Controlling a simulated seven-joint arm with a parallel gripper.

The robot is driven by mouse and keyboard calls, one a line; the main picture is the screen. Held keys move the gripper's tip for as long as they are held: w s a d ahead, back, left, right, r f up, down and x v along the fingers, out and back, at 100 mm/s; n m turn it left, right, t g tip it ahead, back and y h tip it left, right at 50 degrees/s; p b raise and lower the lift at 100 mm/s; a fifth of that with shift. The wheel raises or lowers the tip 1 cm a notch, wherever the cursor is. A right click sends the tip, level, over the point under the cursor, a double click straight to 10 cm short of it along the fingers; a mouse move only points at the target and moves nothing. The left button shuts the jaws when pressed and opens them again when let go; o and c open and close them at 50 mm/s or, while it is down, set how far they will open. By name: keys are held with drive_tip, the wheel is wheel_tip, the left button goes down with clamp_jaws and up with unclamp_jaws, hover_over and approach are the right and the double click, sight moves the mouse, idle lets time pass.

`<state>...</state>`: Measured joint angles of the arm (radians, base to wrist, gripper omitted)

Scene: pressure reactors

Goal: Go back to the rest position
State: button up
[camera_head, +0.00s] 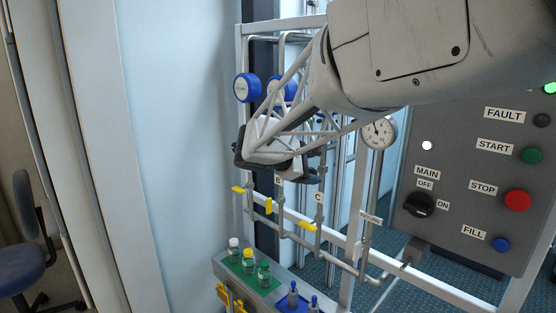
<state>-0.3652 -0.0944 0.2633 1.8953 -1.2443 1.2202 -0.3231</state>
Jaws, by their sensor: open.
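My gripper (268,158) is at the end of my grey arm, which reaches in from the upper right across the front of the reactor frame. It hangs in front of the pipework, just below two blue round caps. The fingers are dark and partly hidden by the wrist, and nothing shows held between them. I cannot tell if it touches the pipes behind it.
The blue cap (248,87) is above my gripper. Yellow valve handles (307,226) sit below it. A shelf holds bottles (248,262). A pressure gauge (379,133) and a control panel (470,190) are to the right. Clear wall (180,150) lies left.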

drive_tip(key=s+d+m+g+y, duration=0.1)
drive_tip(key=s+d+m+y, duration=0.25)
drive_tip(key=s, duration=0.65)
drive_tip(key=s+d+m+g+y, duration=0.1)
drive_tip(key=s+d+m+y, duration=0.2)
drive_tip(key=s, duration=0.6)
drive_tip(key=s+d+m+g+y, duration=0.1)
drive_tip(key=s+d+m, duration=0.25)
drive_tip(key=s, duration=0.65)
drive_tip(key=s+f+m+t+y, duration=0.2)
drive_tip(key=s+m+y, duration=0.2)
drive_tip(key=s, duration=0.7)
wheel_tip(320, 180, down, 10)
drive_tip(key=g, duration=0.3)
drive_tip(key=shift+w+m, duration=0.3)
drive_tip(key=shift+w, duration=0.15)
drive_tip(key=shift+a+r+h, duration=0.1)
drive_tip(key=shift+r+h, duration=0.05)
drive_tip(key=shift+h, duration=0.1)
